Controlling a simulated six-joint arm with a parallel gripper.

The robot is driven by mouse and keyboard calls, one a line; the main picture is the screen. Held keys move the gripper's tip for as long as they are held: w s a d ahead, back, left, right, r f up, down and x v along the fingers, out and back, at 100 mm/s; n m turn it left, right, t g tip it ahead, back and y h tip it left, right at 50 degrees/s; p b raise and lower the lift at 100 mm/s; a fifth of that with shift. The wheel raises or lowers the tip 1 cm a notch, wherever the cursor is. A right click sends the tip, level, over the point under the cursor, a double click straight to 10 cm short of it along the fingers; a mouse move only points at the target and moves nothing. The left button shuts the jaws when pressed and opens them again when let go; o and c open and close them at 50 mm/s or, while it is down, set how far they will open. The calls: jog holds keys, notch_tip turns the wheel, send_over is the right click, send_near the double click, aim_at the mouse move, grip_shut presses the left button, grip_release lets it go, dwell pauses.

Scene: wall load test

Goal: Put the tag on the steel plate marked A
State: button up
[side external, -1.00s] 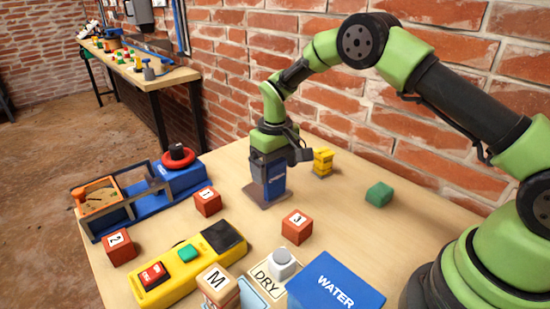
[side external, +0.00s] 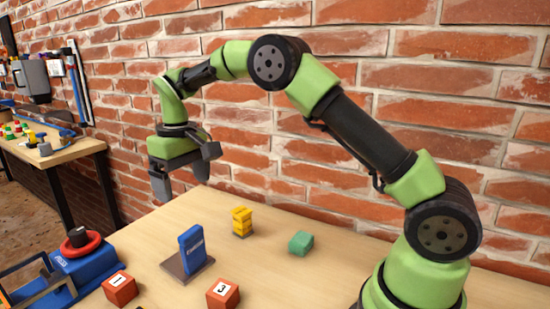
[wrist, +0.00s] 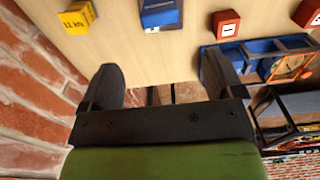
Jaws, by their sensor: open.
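My gripper (side external: 181,180) is open and empty, raised above the table near the brick wall. Its two dark fingers (wrist: 160,72) stand wide apart in the wrist view. A blue upright block (side external: 192,250) with white lettering stands on a flat brownish-grey plate (side external: 174,268), below and apart from my gripper. The block also shows at the top of the wrist view (wrist: 160,14). A yellow piece (side external: 241,221) stands behind it to the right; in the wrist view (wrist: 77,18) it reads "11 kN". I see no letter A on the plate and cannot tell which piece is the tag.
Red cubes marked 1 (side external: 119,289) and 3 (side external: 223,294) lie in front. A green block (side external: 301,243) lies to the right. A blue device with a red ring (side external: 82,243) is at left. The brick wall (side external: 300,150) runs close behind the table.

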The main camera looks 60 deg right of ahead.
jog(key=s+r+m+t, duration=0.1)
jog(key=s+r+t, duration=0.1)
jog(key=s+r, duration=0.5)
jog(key=s+r+m+t+y, duration=0.1)
jog(key=s+r+t, duration=0.1)
jog(key=s, duration=0.7)
jog(key=s+a+r+m+t+y, duration=0.1)
jog(key=s+r+m+t, duration=0.1)
jog(key=s, duration=0.8)
jog(key=shift+s+a+t, duration=0.2)
jog(key=shift+a+t, duration=0.1)
jog(key=shift+t, duration=0.2)
